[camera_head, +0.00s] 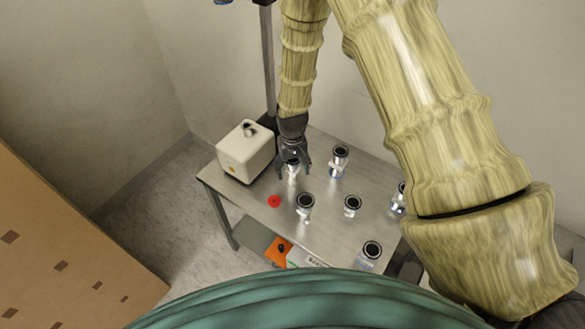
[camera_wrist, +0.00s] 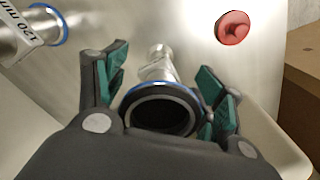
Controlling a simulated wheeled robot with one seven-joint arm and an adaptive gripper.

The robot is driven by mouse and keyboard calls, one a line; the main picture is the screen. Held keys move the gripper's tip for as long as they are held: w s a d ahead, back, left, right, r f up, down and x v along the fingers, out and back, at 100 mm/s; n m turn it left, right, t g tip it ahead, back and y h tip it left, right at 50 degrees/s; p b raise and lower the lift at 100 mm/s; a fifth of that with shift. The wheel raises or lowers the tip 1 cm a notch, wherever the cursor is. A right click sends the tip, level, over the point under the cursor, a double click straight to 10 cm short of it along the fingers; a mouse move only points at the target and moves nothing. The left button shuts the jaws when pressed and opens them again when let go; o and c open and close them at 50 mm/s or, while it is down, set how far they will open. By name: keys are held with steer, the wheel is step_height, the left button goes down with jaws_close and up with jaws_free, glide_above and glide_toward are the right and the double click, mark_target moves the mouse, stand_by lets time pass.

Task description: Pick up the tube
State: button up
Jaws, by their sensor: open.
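A metal vacuum tube (camera_wrist: 162,100) with a dark round flange and a blue ring stands between the fingers of my gripper (camera_wrist: 165,95) in the wrist view. The fingers have green pads and are open, one on each side of the flange. I see a gap at least on the left side; on the right the pad looks close to the flange. In the head view my gripper (camera_head: 293,170) points down over the table, around the tube (camera_head: 293,172), which is mostly hidden by the fingers.
Several similar metal tubes stand on the steel table (camera_head: 325,233), including one behind right (camera_head: 338,160) and one in front (camera_head: 305,205). A white box-shaped device (camera_head: 245,152) stands at the left. A red round object (camera_head: 274,201) lies near the left edge.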

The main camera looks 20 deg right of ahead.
steer(key=shift+c, duration=0.4)
steer(key=c, duration=1.2)
steer(key=shift+o, duration=0.2)
steer(key=shift+r, duration=0.1)
